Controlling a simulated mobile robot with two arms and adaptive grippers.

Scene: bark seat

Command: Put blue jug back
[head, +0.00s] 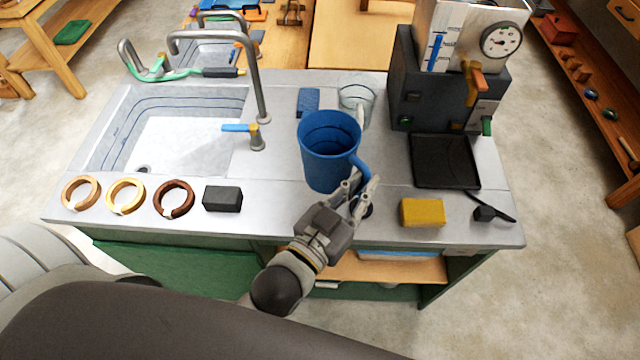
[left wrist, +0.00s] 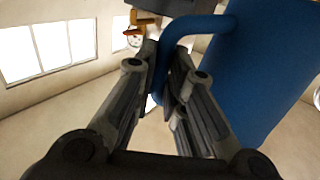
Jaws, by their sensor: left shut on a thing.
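The blue jug (head: 326,160) is upright over the right half of the grey counter in the head view. Its handle is on the right side, toward me. My left gripper (head: 362,189) is shut on that handle. In the left wrist view the jug (left wrist: 262,65) fills the upper right, and the fingers of my left gripper (left wrist: 168,90) close around the lower part of the handle. I cannot tell whether the jug's base touches the counter. My right gripper is in neither view.
A clear glass beaker (head: 357,100) stands close behind the jug. A yellow sponge-like block (head: 422,212) and a black tray (head: 444,162) lie to the right. The sink basin (head: 185,145), three rings and a dark block (head: 222,198) are to the left.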

